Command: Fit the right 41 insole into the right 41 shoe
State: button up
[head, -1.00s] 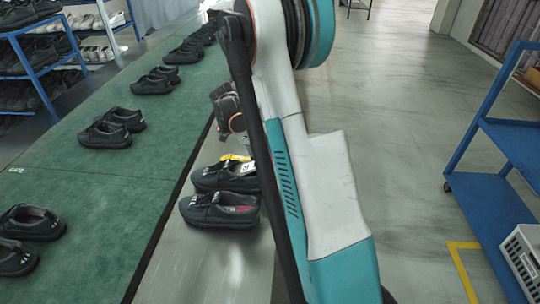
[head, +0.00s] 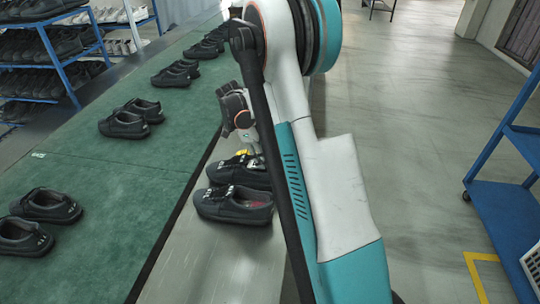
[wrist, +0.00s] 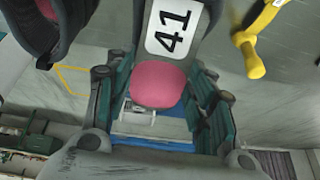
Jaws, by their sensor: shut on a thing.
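My gripper (wrist: 160,115) has its two fingers around the insole (wrist: 158,86), which shows a pink end and a grey part with a white label reading 41. The label does not show whether it is left or right. In the head view my gripper (head: 243,130) is above a pair of dark shoes, partly hidden by my arm. The nearer shoe (head: 225,207) has something pink inside. The farther shoe (head: 235,175) carries white markings and is partly covered by my arm. In the wrist view a dark shoe edge (wrist: 35,30) shows at the upper left, apart from the fingers.
A yellow object (wrist: 250,55) is at the wrist view's upper right; it also shows behind the shoes (head: 241,152). A green belt (head: 110,190) with several pairs of dark shoes runs on the left. Blue racks stand at the back left and a blue cart (head: 500,205) on the right.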

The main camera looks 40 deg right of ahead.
jog(key=shift+w+a+f, duration=0.35)
jog(key=shift+w+a, duration=0.3)
jog(key=shift+w, duration=0.2)
jog(key=shift+s+f+t+y+b, duration=0.15)
jog(key=shift+f+t+y+b, duration=0.15)
jog(key=shift+f+t+b, duration=0.4)
jog(key=shift+a+f, duration=0.1)
jog(key=shift+f, duration=0.1)
jog(key=shift+c, duration=1)
jog(key=o, duration=1.1)
jog(key=shift+o, duration=1.1)
jog(key=shift+f, duration=0.1)
jog(key=shift+r, duration=0.25)
jog(key=shift+r+p, duration=1)
jog(key=shift+r, duration=0.4)
jog(key=shift+r, duration=0.1)
